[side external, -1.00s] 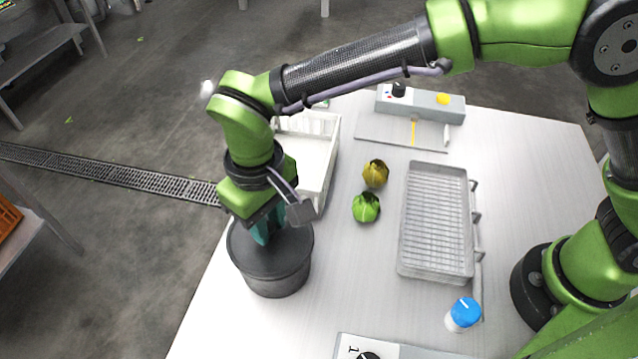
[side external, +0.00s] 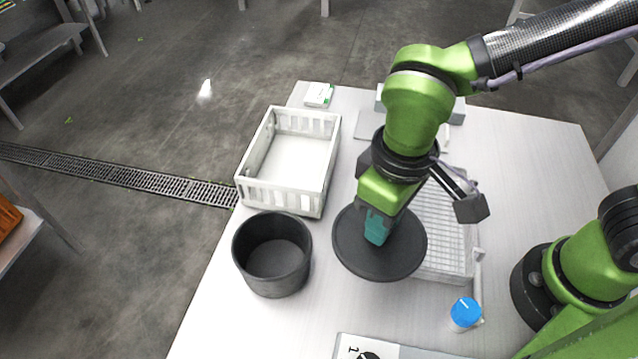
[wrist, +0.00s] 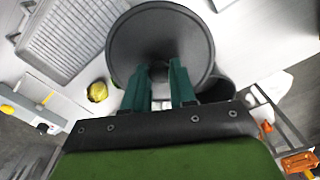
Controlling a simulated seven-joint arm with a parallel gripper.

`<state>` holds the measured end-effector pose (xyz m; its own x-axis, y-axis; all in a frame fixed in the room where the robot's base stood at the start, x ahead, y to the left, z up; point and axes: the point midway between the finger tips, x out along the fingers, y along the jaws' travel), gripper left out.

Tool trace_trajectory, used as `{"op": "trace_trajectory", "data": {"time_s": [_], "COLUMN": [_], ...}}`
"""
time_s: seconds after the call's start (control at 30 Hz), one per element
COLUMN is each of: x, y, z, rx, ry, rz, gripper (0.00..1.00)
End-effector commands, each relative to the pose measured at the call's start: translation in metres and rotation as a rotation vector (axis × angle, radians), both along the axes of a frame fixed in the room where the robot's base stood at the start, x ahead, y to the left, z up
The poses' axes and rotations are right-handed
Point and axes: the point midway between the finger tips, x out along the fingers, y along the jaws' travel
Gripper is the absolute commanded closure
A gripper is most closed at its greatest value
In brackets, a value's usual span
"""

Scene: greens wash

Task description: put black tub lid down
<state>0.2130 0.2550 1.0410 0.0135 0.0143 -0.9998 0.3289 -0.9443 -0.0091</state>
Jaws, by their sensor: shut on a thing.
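The black tub lid (side external: 362,252) is a round dark disc, held by my gripper (side external: 378,232) to the right of the tub in the side view. The teal fingers are shut on the lid near its centre, and it also fills the upper middle of the wrist view (wrist: 150,28) beyond my gripper (wrist: 166,72). The black tub (side external: 272,262) stands uncovered and looks empty at the table's left edge. The lid overlaps the wire rack in the side view; I cannot tell its exact height above the table.
A white slatted crate (side external: 290,165) stands behind the tub. A grey wire rack (side external: 450,235) lies right of the lid, with a blue-capped jar (side external: 465,313) in front. The table between tub and lid is clear.

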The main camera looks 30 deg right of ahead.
Motion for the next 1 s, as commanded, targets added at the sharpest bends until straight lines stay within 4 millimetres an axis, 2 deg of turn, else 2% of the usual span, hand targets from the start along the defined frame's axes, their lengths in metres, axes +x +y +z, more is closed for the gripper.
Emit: {"op": "trace_trajectory", "data": {"time_s": [0.13, 0.3, 0.4, 0.53, 0.67, 1.0], "x": [-0.032, -0.073, -0.09, -0.102, -0.097, -0.049], "y": [-0.025, -0.06, -0.077, -0.089, -0.08, -0.007], "z": [0.001, -0.016, -0.028, -0.04, -0.046, -0.054], "rx": [0.01, 0.006, -0.003, -0.015, -0.017, -0.016], "ry": [-0.005, -0.004, 0.001, 0.011, 0.017, 0.016], "rz": [0.017, 0.041, 0.05, 0.055, 0.057, 0.058], "gripper": [1.0, 1.0, 1.0, 1.0, 1.0, 1.0]}}
